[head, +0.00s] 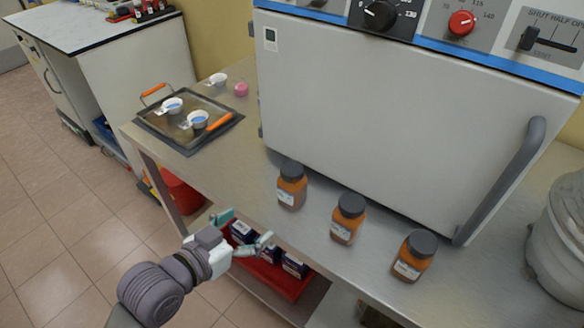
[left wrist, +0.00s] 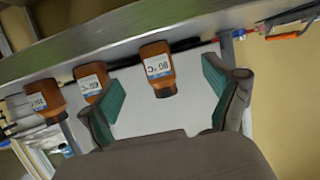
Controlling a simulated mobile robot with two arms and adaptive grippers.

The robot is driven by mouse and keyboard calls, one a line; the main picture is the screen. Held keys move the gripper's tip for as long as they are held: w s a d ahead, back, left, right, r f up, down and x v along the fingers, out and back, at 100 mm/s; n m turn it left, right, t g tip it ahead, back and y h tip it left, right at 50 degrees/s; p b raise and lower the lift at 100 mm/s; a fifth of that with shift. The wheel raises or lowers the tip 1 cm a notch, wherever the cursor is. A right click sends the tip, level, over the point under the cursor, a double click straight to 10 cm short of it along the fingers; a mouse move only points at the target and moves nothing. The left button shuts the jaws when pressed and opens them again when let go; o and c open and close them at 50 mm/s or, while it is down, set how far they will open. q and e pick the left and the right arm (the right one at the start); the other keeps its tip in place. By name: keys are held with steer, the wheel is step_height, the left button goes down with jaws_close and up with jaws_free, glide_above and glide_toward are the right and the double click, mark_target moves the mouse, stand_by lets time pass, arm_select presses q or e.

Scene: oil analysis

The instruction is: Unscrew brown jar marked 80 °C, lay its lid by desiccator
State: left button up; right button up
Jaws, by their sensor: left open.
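Three brown jars with dark lids stand upright in a row on the metal bench. The jar that appears marked 80 °C (left wrist: 157,68) lies between my finger directions in the left wrist view; it is the leftmost jar (head: 291,187) in the head view, with its dark lid (head: 292,171) on. My left gripper (head: 243,231) is open and empty, in front of the bench edge and apart from the jar. Its green-padded fingers also show in the left wrist view (left wrist: 162,88). A pale round vessel, probably the desiccator (head: 558,240), is cut off at the right edge. My right gripper is out of view.
The other jars, middle (head: 346,220) and right (head: 411,258), stand nearby. A large oven (head: 400,125) rises behind the jars. A tray (head: 157,129) with small cups is at the left.

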mark_target(283, 196)
arm_select(q)
steer(key=shift+h, duration=0.3)
steer(key=w+d, duration=0.2)
steer(key=w, duration=0.1)
steer(key=w+d, duration=0.3)
steer(key=shift+d, duration=0.1)
steer(key=shift+r+x, duration=0.2)
steer(key=shift+x, duration=1.3)
steer(key=shift+r+x, duration=0.2)
steer(key=shift+x, duration=1.3)
steer(key=shift+d, duration=0.15)
steer(key=c, duration=1.4)
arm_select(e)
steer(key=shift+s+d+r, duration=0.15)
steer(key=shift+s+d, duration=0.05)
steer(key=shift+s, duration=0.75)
